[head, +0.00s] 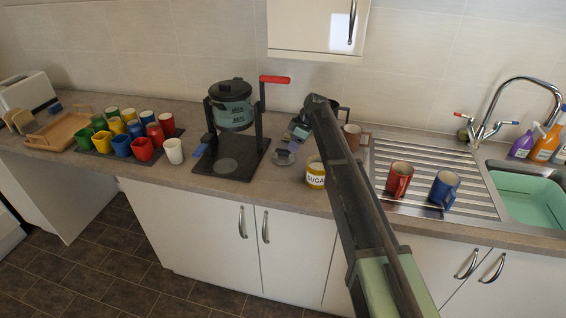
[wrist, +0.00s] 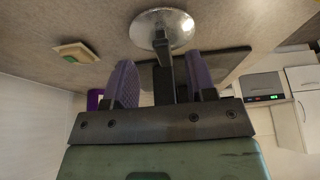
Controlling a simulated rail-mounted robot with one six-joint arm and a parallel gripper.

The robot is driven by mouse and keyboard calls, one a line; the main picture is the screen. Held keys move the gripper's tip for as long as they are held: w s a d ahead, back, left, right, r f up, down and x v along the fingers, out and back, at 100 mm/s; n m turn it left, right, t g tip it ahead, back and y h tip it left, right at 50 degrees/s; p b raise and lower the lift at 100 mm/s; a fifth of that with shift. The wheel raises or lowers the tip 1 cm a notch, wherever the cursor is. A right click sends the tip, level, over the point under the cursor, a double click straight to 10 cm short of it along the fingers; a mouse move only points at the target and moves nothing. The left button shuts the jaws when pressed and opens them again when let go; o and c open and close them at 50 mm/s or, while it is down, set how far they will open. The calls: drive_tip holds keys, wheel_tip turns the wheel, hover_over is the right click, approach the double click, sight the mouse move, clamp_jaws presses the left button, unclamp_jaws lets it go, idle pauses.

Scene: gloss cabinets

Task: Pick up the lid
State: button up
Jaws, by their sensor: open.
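The lid (head: 284,158) is a round, shiny grey disc lying on the worktop, between the coffee-maker stand and the sugar jar. In the wrist view the lid (wrist: 150,22) shows as a silver disc with a dark upright handle. My gripper (head: 292,146) is just above it in the head view, partly hidden by my arm. In the wrist view my gripper (wrist: 161,66) has its two purple fingers apart, with the lid's handle seen between them. I cannot tell whether either finger touches the handle.
A coffee-maker (head: 232,108) on a black stand is close on the left. A sugar jar (head: 316,173) and a brown mug (head: 353,137) are close on the right. A red mug (head: 399,179) and a blue mug (head: 444,189) stand on the drainer. Coloured cups crowd a dark mat further left.

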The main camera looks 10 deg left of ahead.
sight(283, 155)
drive_tip(key=b+x, duration=0.4)
drive_tip(key=x, duration=0.1)
drive_tip(key=shift+f, duration=0.2)
drive_tip(key=shift+r, duration=0.25)
clamp_jaws()
drive_tip(key=shift+r, duration=0.1)
